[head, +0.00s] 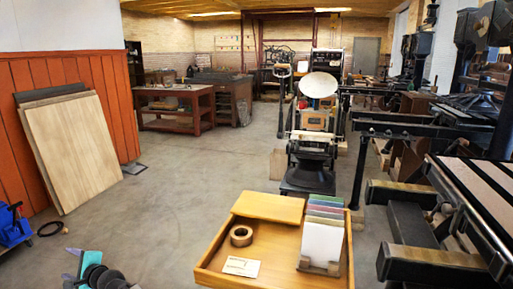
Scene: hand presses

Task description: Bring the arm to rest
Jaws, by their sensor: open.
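My gripper (68,265) shows at the bottom left, low in the picture. Its two greyish fingers point left and stand apart, with a teal part and a dark ridged wrist to their right. I see nothing between the fingers. The rest of my arm is cut off by the bottom edge. The gripper is left of the wooden tray (205,277) and apart from it.
The tray holds a tape roll (241,236), a white card (241,267) and coloured sheets (325,214) in a holder. Boards (75,150) lean on the orange wall; a blue object (14,226) stands left. Presses (310,160) stand centre and right. Open floor (170,200) lies between.

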